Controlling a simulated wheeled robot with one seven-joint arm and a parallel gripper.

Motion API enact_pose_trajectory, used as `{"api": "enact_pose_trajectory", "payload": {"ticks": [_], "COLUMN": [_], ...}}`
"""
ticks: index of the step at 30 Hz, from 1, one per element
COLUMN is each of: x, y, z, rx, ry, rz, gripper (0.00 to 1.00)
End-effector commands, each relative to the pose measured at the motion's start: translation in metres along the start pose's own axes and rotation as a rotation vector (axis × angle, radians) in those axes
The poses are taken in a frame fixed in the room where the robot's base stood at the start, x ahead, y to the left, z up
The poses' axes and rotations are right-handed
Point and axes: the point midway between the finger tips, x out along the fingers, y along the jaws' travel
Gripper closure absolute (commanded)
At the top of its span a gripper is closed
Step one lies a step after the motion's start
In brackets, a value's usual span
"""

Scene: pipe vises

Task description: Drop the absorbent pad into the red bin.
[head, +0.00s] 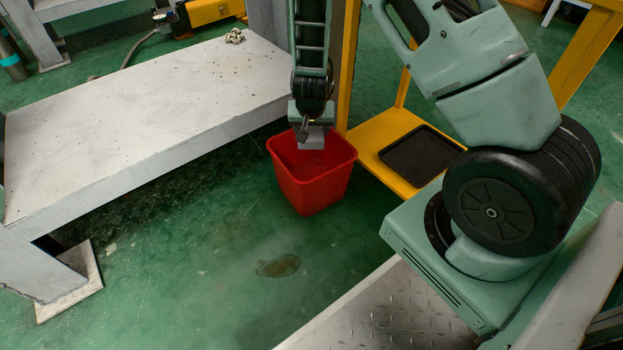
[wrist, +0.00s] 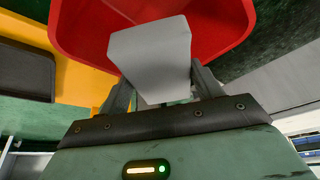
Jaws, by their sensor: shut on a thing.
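The grey absorbent pad (wrist: 152,55) is between the fingers of my gripper (wrist: 158,85) in the wrist view. My gripper is shut on the pad. In the head view the pad (head: 312,143) hangs below my gripper (head: 312,130), over the opening of the red bin (head: 318,188). The bin stands upright on the green floor. In the wrist view the bin (wrist: 85,30) shows behind the pad. Part of the bin's far rim is hidden by my gripper in the head view.
A grey bench (head: 150,110) stands left of the bin. A yellow cart (head: 372,135) with a black tray (head: 420,155) is to the right. A brown puddle (head: 278,266) lies on the floor in front of the bin. A crumpled pale cloth (head: 235,36) lies on the bench's far edge.

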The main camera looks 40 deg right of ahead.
Motion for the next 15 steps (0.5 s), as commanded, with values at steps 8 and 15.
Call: {"api": "enact_pose_trajectory", "payload": {"ticks": [8, 15], "x": [0.032, 0.034], "y": [0.0, 0.0], "z": [0.013, 0.014], "rx": [-0.001, -0.001], "ry": [0.0, 0.0], "rz": [-0.001, -0.001], "gripper": [0.56, 0.56]}}
